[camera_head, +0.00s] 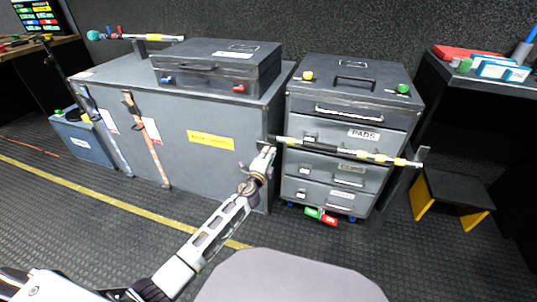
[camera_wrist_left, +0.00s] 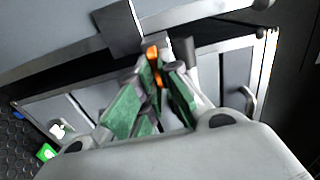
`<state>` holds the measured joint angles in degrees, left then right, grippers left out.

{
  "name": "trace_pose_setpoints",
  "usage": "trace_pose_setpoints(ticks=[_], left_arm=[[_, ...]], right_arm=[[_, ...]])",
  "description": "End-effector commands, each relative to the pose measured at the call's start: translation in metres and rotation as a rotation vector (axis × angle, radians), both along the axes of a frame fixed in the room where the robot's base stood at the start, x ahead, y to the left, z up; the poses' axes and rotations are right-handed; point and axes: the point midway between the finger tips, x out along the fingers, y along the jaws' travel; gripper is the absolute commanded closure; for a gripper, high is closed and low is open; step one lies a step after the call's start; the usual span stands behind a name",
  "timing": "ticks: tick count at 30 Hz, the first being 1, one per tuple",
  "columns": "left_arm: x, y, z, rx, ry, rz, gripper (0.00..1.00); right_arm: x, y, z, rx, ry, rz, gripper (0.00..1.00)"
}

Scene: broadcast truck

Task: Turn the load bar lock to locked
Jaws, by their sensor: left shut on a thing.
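A load bar (camera_head: 335,149), black with yellow and white bands, spans the front of the grey drawer cabinet. Its left end sits by the corner of the large grey case. My left gripper (camera_head: 267,152) is at that left end, its fingers closed. In the left wrist view my gripper (camera_wrist_left: 155,62) is shut on a small orange piece (camera_wrist_left: 152,52), which looks like the lock's lever. A dark grey bracket (camera_wrist_left: 119,30) is just beyond the fingertips. The fingers hide most of the lever, so I cannot tell the lock's position. My right gripper is not in view.
The large grey case (camera_head: 185,145) stands left of the drawer cabinet (camera_head: 345,110). A black step stool (camera_head: 455,188) stands at the right. The floor in front is mostly clear.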

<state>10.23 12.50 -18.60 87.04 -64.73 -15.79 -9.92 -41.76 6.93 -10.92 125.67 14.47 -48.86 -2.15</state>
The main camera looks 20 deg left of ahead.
Motion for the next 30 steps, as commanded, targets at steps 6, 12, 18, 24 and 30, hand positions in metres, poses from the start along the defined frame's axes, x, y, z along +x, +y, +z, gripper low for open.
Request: trace_pose_setpoints(ticks=[6, 12, 18, 24, 30], left_arm=[[-0.0002, -0.0005, -0.0011, 0.03, 0.0, -0.001, 1.0], [-0.0002, -0.0007, -0.0012, 0.031, 0.0, -0.001, 1.0], [-0.0002, -0.0007, -0.0012, 0.03, 0.0, -0.001, 0.81], [-0.0001, -0.0005, -0.0008, 0.029, 0.0, -0.001, 0.71], [-0.0002, -0.0003, -0.0006, 0.028, -0.001, -0.001, 0.71]], right_arm=[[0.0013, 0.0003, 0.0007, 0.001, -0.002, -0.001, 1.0], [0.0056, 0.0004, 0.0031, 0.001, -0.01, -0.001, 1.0], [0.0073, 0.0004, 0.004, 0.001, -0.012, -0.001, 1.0], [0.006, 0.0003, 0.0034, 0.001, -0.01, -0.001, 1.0], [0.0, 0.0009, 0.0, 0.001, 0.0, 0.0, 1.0]])
